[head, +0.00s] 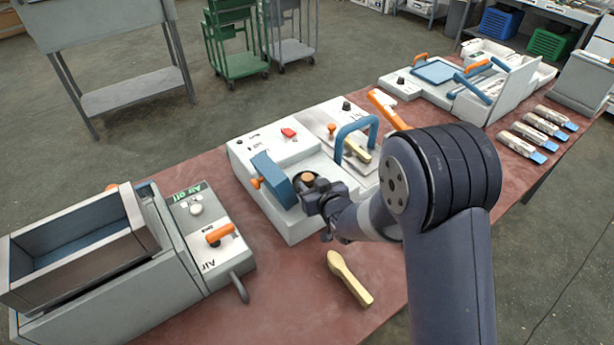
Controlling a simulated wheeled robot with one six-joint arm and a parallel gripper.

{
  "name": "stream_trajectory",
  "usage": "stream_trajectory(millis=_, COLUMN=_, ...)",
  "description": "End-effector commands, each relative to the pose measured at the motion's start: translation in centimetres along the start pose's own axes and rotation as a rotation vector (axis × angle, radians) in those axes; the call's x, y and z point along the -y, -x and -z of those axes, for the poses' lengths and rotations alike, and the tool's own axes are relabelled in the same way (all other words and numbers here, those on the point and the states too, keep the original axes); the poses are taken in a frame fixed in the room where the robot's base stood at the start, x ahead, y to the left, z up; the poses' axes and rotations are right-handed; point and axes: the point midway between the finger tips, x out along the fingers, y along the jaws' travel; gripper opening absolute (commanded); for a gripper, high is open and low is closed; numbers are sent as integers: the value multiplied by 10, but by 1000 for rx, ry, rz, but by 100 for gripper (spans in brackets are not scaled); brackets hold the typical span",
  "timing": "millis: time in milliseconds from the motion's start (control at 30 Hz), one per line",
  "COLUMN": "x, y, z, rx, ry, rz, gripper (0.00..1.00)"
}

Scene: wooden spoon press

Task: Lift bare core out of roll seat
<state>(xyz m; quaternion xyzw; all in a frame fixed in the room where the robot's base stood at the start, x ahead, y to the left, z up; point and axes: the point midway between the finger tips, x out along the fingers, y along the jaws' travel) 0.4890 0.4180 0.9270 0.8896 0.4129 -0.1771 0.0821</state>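My gripper (315,195) is over the front left part of the white press machine (290,226), just right of its blue block (272,180). A small brown round-topped piece (307,177), which looks like the bare core, shows at the gripper's far end, with dark parts around it. I cannot tell whether the fingers grip it or only stand beside it. The roll seat is not clearly visible; the gripper and wrist cover that area. The fingertips are too small and dark to read as open or shut.
A wooden spoon (349,279) lies on the red table (300,305) in front of the press. A blue arched handle (344,141) and an orange lever (388,108) stand behind my wrist. A grey machine (90,285) fills the left; wrapped bundles (528,143) lie at right.

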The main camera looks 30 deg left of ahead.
Motion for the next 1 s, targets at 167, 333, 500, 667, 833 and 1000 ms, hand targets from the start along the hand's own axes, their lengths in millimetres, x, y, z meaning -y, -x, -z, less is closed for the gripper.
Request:
stream_trajectory(millis=167, x=0, y=-11, z=0, rx=1, ry=0, rz=0, gripper=36)
stream_trajectory(millis=333, x=0, y=-12, z=0, rx=0, ry=0, rz=0, gripper=36)
stream_trajectory(millis=500, x=0, y=-12, z=-1, rx=0, ry=0, rz=0, gripper=27)
stream_trajectory(millis=667, x=0, y=-12, z=0, rx=0, ry=0, rz=0, gripper=14)
stream_trajectory(millis=833, x=0, y=-12, z=0, rx=0, ry=0, rz=0, gripper=7)
stream_trajectory(millis=1000, x=0, y=-11, z=2, rx=-1, ry=0, rz=0, gripper=7)
